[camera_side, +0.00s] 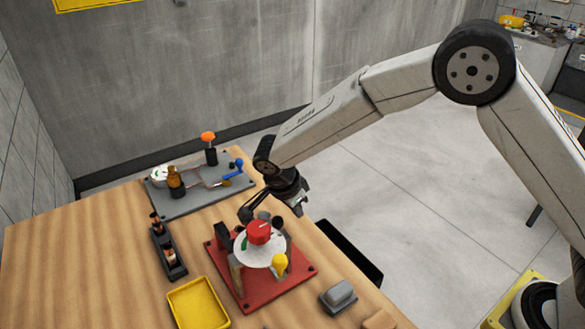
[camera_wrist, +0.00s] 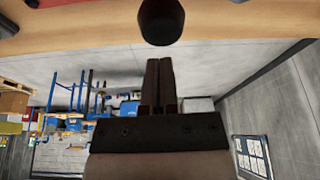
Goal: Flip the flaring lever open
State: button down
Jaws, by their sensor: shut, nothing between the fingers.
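The fixture on the red base plate (camera_side: 300,270) carries a red cap (camera_side: 259,232), a white disc (camera_side: 258,252), a yellow knob (camera_side: 280,264) and dark parts around them. I cannot tell for sure which part is the flaring lever. My gripper (camera_side: 246,214) is shut and empty, just behind and above the red cap. In the wrist view my gripper's fingers (camera_wrist: 158,65) are pressed together and point at a dark rounded knob (camera_wrist: 161,22). The knob is close to the fingertips; I cannot tell whether they touch. My arm partly hides the fixture's back side.
A grey plate (camera_side: 200,200) with a brown bottle (camera_side: 176,182), an orange-topped post (camera_side: 209,142) and a blue-handled part stands behind left. A dark rack (camera_side: 168,250) and a yellow tray (camera_side: 198,303) lie left of the fixture. A grey block (camera_side: 339,296) sits at right.

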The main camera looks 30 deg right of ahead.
jog(key=shift+d, duration=0.8)
jog(key=v, duration=1)
jog(key=shift+w, duration=0.15)
jog(key=s+d+f+n+t+y, duration=0.1)
jog(key=s+d+f+n+y, duration=0.1)
jog(key=s+d+n, duration=0.6)
jog(key=s+d+f+n+t+y, duration=0.1)
jog(key=s+d+f+n, duration=0.1)
jog(key=s+d+n, duration=0.7)
jog(key=shift+s+y, duration=0.4)
jog(key=shift+s, duration=0.45)
